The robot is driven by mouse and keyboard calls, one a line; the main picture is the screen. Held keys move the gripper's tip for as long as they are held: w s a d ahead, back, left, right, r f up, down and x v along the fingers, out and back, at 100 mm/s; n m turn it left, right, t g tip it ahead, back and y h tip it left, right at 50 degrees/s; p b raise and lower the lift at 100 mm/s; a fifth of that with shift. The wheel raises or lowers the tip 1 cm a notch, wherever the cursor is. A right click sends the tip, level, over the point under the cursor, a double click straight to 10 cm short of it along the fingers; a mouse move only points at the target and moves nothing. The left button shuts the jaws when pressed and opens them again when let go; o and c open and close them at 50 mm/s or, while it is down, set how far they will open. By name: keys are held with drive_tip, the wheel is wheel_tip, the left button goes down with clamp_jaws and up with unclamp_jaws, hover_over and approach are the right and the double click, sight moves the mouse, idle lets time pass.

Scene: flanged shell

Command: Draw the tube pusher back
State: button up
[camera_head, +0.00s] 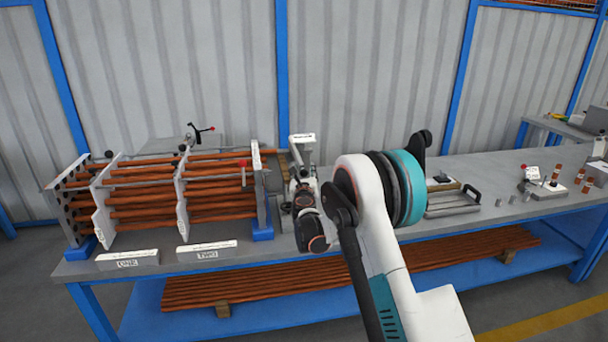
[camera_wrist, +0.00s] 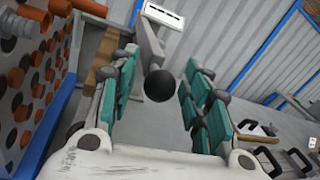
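My gripper (camera_wrist: 160,90) shows in the wrist view with its two teal-padded fingers apart. A black ball knob (camera_wrist: 160,86) appears between the fingers, with a visible gap on each side. I cannot tell how deep it lies between them or what carries it; it may be the tube pusher's handle. In the head view my gripper (camera_head: 301,190) is at the right end of the tube rack, partly hidden by my wrist. A grey upright with a white label plate (camera_head: 302,138) stands just behind it; the plate (camera_wrist: 163,14) also shows in the wrist view.
A rack (camera_head: 183,215) of copper tubes fills the left bench; its holed plate (camera_wrist: 28,85) is close at left in the wrist view. A handled metal plate (camera_head: 452,203) and small fittings (camera_head: 556,178) lie right. More tubes (camera_head: 345,267) lie on the lower shelf.

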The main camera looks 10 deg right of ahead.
clamp_jaws()
drive_tip(key=d, duration=0.6)
drive_tip(key=shift+d, duration=0.15)
drive_tip(key=shift+o, duration=1.1)
unclamp_jaws()
drive_tip(key=shift+d, duration=0.2)
drive_tip(key=shift+s+a, duration=0.1)
